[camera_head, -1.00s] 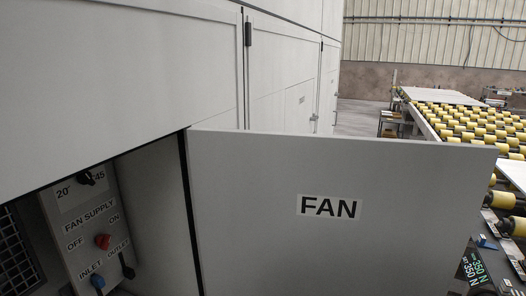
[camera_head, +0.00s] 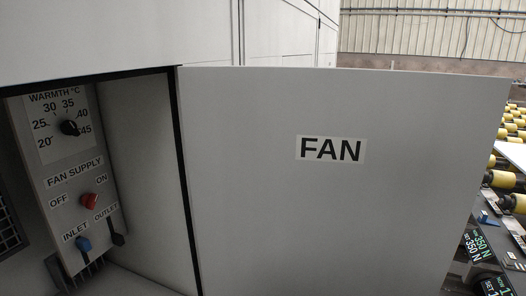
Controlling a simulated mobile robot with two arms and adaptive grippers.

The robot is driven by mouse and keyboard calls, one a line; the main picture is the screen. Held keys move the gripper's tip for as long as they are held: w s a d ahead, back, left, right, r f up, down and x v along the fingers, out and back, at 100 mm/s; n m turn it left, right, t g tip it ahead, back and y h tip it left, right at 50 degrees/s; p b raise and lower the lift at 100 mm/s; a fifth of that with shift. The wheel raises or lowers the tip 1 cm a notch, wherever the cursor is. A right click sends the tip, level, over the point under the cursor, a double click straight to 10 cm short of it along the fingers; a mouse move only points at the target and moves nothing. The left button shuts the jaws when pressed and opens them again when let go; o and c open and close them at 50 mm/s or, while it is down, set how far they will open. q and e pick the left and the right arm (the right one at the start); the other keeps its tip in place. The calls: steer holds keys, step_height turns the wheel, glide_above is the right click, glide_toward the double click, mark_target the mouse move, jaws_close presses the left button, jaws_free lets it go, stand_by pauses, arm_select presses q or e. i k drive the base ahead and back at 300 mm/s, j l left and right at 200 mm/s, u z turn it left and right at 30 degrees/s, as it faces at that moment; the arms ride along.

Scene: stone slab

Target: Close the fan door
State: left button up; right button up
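The fan door (camera_head: 330,210) is a large flat grey panel with a black "FAN" label. It stands open, swung out to the right from its hinge side at the cabinet opening. Left of it, the open compartment shows a control panel (camera_head: 75,185) with a black warmth knob (camera_head: 69,128), a red fan supply knob (camera_head: 90,201), a blue inlet handle (camera_head: 83,243) and a black outlet handle (camera_head: 116,238). Neither gripper shows in the head view.
The grey cabinet front (camera_head: 90,35) continues above the opening. A roller table with yellow rollers (camera_head: 502,180) and small displays (camera_head: 478,246) lie at the right, beyond the door's free edge. A dark grille (camera_head: 8,232) sits at the far left.

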mark_target(304, 181)
steer(key=i+l+u, duration=0.2)
steer(key=l+u, duration=0.3)
steer(key=l, duration=0.25)
steer(key=l+u, duration=0.5)
steer(key=l, duration=0.3)
steer(key=l+u, duration=0.5)
steer(key=l, duration=0.35)
steer(key=l+u, duration=0.4)
steer(key=l, duration=0.15)
steer(key=l+u, duration=0.4)
steer(key=l, duration=0.2)
steer(key=l+u, duration=0.4)
steer(key=l, duration=0.2)
steer(key=k+l+u, duration=0.2)
steer(key=l+u, duration=0.2)
steer(key=l, duration=0.15)
